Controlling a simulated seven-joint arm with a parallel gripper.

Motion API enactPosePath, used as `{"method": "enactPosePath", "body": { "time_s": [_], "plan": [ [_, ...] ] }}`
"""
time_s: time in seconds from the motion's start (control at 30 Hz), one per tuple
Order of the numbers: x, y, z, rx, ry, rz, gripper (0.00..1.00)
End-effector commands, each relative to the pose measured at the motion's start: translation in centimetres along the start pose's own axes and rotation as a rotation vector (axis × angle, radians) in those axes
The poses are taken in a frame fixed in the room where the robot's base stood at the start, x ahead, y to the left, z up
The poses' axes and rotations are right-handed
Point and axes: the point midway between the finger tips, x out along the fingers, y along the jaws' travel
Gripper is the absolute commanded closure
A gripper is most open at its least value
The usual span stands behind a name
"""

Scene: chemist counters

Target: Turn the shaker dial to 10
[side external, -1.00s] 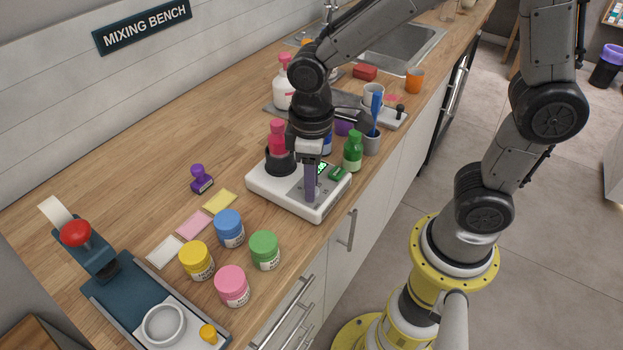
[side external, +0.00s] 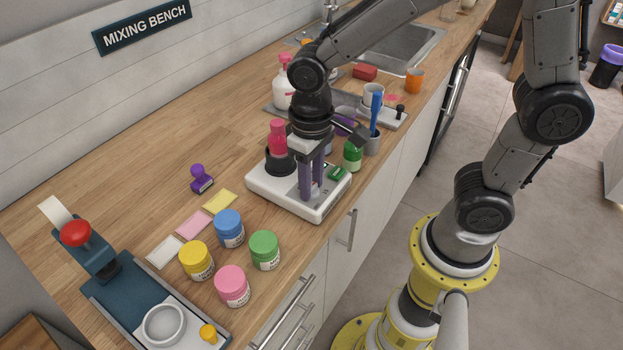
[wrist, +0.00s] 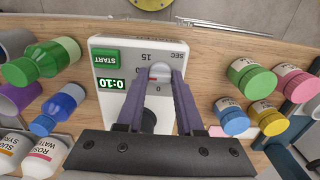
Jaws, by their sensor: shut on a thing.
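The shaker (side external: 270,192) is a white box near the counter's front edge. Its dial (wrist: 160,72) is a pale round knob with a red mark, on a grey scale where 15 and 0 can be read. My gripper (side external: 312,195) points straight down and is shut on the dial, one purple finger on each side. In the wrist view the shaker's display (wrist: 111,84) reads 0:10. Beside it is the green START button (wrist: 106,58). A pink-capped bottle (side external: 277,140) stands in the shaker's black holder (side external: 279,163).
A green bottle (side external: 352,156) stands close to the shaker's right end. Blue (side external: 229,228), green (side external: 265,250), yellow (side external: 197,260) and pink (side external: 232,285) jars stand to its left. A purple stamp (side external: 201,179) is behind them. The counter at the back left is clear.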

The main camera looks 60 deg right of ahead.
Motion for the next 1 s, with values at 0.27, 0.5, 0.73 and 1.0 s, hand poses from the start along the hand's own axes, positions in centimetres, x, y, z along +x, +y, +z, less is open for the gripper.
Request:
{"method": "enactPosePath", "body": {
  "time_s": [0.27,0.5,0.73,1.0],
  "plan": [
    [-0.2,0.0,-0.1,-0.001,0.004,-0.001,0.59],
    [-0.1,0.0,0.0,-0.001,0.002,-0.001,0.34],
    [-0.2,0.0,0.0,-0.001,0.002,-0.001,0.34],
    [-4.0,-0.1,-0.2,-0.001,0.009,-0.003,0.34]
  ]
}}
